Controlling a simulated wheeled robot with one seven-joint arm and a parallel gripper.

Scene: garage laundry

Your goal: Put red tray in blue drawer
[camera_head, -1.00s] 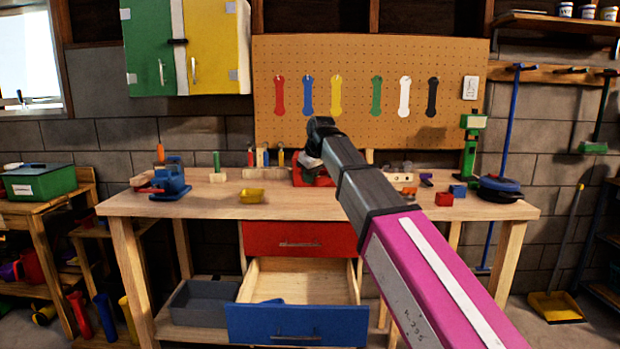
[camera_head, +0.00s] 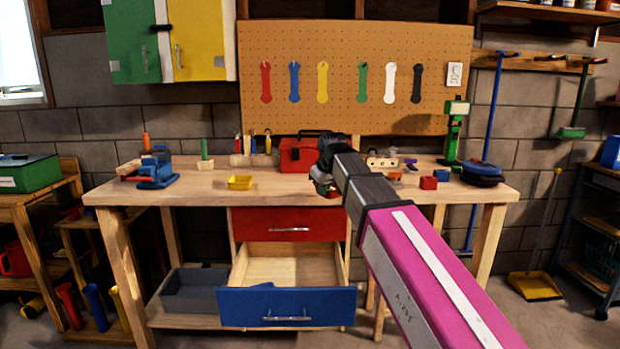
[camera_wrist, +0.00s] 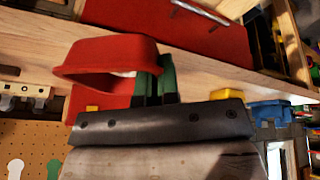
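The red tray (camera_wrist: 105,58) is close in front of my wrist camera, with its side wall between the green fingertips of my gripper (camera_wrist: 155,78). The fingers appear closed on this wall. In the head view my gripper (camera_head: 325,180) is above the workbench's front part, and only a small red bit of the tray (camera_head: 328,191) shows below it. The blue drawer (camera_head: 287,309) is pulled open below the bench, under the shut red drawer (camera_head: 290,224). Its wooden inside is mostly bare, with a small blue item partly hidden behind the front panel.
A grey bin (camera_head: 195,292) is on the lower shelf left of the drawer. Air above the open drawer is clear.

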